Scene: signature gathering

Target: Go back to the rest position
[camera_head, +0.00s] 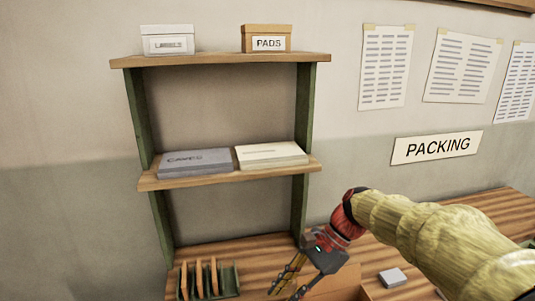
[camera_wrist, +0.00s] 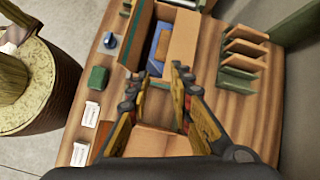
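My gripper (camera_head: 284,293) hangs at the end of my arm in the head view, low and right of the shelf's foot, above the wooden bench. In the wrist view my gripper (camera_wrist: 164,74) shows two yellow-and-dark fingers with a gap between their tips. It is open, and nothing is seen between the fingers. Beyond the tips is an open cardboard box (camera_wrist: 184,40) with a blue item (camera_wrist: 163,45) inside.
A green rack (camera_head: 222,282) with brown dividers stands left of my gripper. A shelf (camera_head: 231,173) bears grey and cream stacks, with labelled boxes on top. A small white block (camera_head: 392,277) lies on the bench. A green object (camera_wrist: 97,79) and white cards lie left of the box.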

